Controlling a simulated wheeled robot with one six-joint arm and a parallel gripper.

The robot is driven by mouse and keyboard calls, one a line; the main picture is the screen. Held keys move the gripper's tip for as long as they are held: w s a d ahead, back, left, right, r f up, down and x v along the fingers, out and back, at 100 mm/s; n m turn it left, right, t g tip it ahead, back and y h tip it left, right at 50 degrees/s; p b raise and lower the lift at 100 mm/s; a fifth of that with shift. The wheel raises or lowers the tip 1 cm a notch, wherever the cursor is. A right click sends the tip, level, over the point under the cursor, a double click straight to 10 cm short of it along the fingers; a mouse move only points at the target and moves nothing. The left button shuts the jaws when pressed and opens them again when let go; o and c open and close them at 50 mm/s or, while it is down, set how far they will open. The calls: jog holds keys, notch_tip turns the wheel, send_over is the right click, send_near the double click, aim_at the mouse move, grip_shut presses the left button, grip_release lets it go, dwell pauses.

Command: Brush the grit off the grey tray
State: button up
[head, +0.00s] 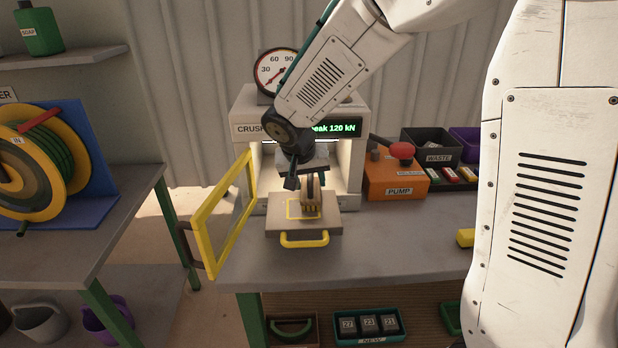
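The grey tray (277,225) is pulled out at the front of the crusher press (245,128), with a yellow handle (305,240) on its front and a yellow square outline on its top. My gripper (307,180) is over the tray, shut on a small brush (312,200) with a tan head. The brush points down, its bristles at the right part of the yellow outline, touching or just above the surface. My gripper and the brush hide part of the tray top. Grit is too small to make out clearly.
The press's yellow-framed door (205,235) stands open to the left. An orange pump (395,180) with a red knob and a black waste bin (432,148) stand to the right. The bench (400,245) is bare in front of the pump.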

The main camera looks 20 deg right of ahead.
jog(key=shift+w+a, duration=0.35)
jog(key=shift+a, duration=0.75)
jog(key=shift+w+a, duration=0.35)
jog(key=shift+a, duration=0.7)
jog(key=shift+w+a, duration=0.35)
jog(key=shift+a, duration=0.75)
jog(key=shift+a+r, duration=0.1)
jog(key=shift+a, duration=0.05)
jog(key=shift+w, duration=0.1)
jog(key=shift+s+d+r, duration=0.1)
jog(key=shift+s+d, duration=0.15)
jog(key=shift+d, duration=0.6)
jog(key=shift+s+d, duration=0.25)
jog(key=shift+d, duration=0.55)
jog(key=shift+s+d+f, duration=0.1)
jog(key=shift+s+d, duration=0.1)
jog(key=shift+d, duration=0.4)
jog(key=shift+s+d+f, duration=0.1)
jog(key=shift+s+d, duration=0.15)
jog(key=shift+d, duration=0.35)
jog(key=shift+s+d, duration=0.2)
jog(key=shift+d, duration=0.4)
jog(key=shift+r, duration=0.1)
